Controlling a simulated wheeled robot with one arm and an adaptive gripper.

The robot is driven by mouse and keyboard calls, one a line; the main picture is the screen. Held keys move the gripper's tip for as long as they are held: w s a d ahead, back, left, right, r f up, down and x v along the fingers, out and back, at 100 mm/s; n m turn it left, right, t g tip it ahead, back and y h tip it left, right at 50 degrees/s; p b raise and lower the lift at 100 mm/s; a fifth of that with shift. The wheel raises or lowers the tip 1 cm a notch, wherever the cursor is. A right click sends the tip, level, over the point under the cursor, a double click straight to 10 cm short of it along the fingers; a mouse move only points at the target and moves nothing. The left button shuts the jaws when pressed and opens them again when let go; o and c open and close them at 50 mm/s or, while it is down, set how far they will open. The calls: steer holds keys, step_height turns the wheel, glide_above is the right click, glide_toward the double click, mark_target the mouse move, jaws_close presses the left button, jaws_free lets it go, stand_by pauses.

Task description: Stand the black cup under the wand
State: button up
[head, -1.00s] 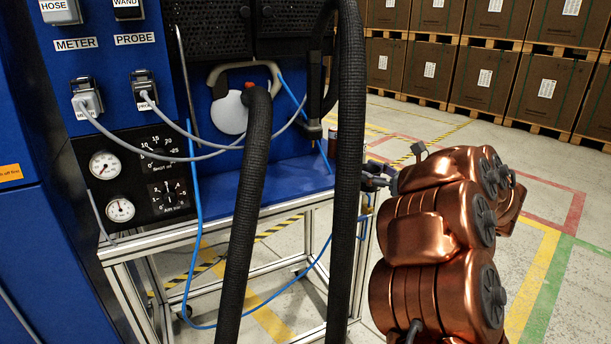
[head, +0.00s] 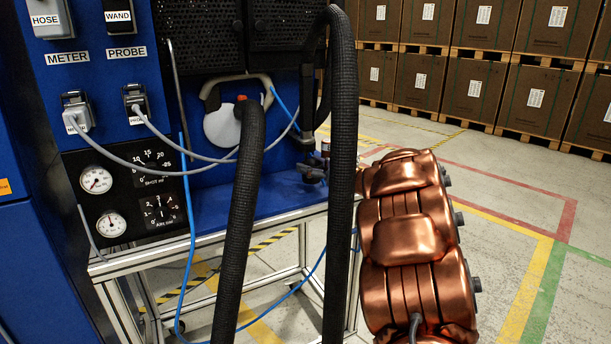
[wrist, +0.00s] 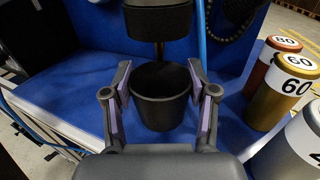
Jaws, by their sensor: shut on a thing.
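The black cup (wrist: 160,108) is upright in the wrist view, its open mouth facing up. My gripper (wrist: 159,82) is shut on it, with one purple-padded finger on each side. The black end of the wand (wrist: 157,22) hangs just beyond and above the cup's rim. The cup is over the blue bench top (wrist: 75,95); I cannot tell whether its base touches it. In the head view my gripper (head: 314,172) is small and dark at the bench's right end, partly behind the black hose, and the cup cannot be made out.
Canisters marked 60 (wrist: 278,92) and 80 (wrist: 274,55) stand right of the cup, with a silver one (wrist: 295,145) nearer. Thick black hoses (head: 343,180) hang in front of the bench. A blue cable (head: 190,220) loops at left. Floor at right is open.

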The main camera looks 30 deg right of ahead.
steer(key=shift+x, duration=1.3)
steer(key=shift+s+f, duration=0.15)
steer(key=shift+f, duration=1.55)
steer(key=shift+f+b, duration=0.2)
steer(key=shift+b, duration=0.35)
steer(key=o, duration=0.9)
steer(key=shift+o, duration=0.2)
steer(key=shift+r+p, duration=0.2)
steer(key=shift+p, duration=0.1)
steer(key=shift+s+d+r, duration=0.1)
steer(key=shift+s, duration=0.05)
steer(key=v, duration=1.1)
steer(key=shift+s, duration=0.35)
steer(key=shift+d, duration=0.1)
